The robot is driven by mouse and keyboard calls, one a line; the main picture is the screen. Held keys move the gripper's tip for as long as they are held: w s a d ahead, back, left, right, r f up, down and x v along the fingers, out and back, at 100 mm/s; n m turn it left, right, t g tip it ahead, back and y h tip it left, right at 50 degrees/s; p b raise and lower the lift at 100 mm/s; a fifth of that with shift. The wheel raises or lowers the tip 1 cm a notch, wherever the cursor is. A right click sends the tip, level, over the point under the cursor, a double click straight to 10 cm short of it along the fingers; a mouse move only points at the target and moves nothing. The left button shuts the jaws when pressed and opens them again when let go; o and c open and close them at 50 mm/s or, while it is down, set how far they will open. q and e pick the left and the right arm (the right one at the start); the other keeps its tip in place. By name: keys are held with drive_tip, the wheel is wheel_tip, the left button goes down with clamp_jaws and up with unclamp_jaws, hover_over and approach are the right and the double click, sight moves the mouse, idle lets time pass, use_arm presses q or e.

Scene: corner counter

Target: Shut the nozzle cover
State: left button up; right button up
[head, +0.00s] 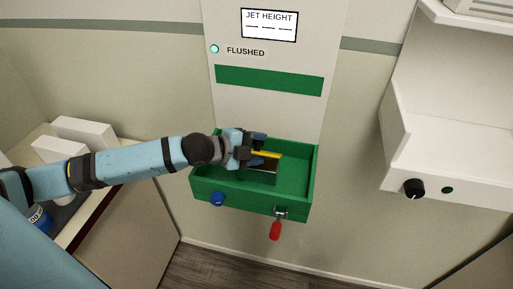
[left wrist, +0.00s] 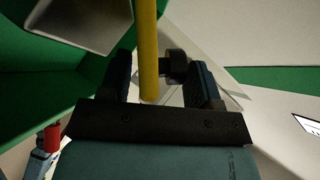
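A green basin (head: 297,190) sticks out from the wall panel. In the left wrist view the yellow bar (left wrist: 148,45) runs between the fingers of my left gripper (left wrist: 163,80), closer to the left finger, beside a dark round piece (left wrist: 175,66). A grey plate (left wrist: 85,18) shows at the upper left. My left gripper (head: 255,147) is open over the basin's back part. My right gripper is out of view.
A blue knob (head: 217,199) and a red lever (head: 275,231) are on the basin's front. The panel above has a display (head: 270,25) and a lit "FLUSHED" lamp (head: 214,49). A white unit with a black knob (head: 414,188) is at right. White boxes (head: 84,132) stand at left.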

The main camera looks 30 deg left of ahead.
use_arm(q)
drive_tip(key=shift+s+a, duration=0.1)
drive_tip(key=shift+s, duration=0.1)
drive_tip(key=v, duration=1.3)
drive_tip(key=shift+s, duration=0.15)
drive_tip(key=shift+r, duration=0.15)
idle(0.4)
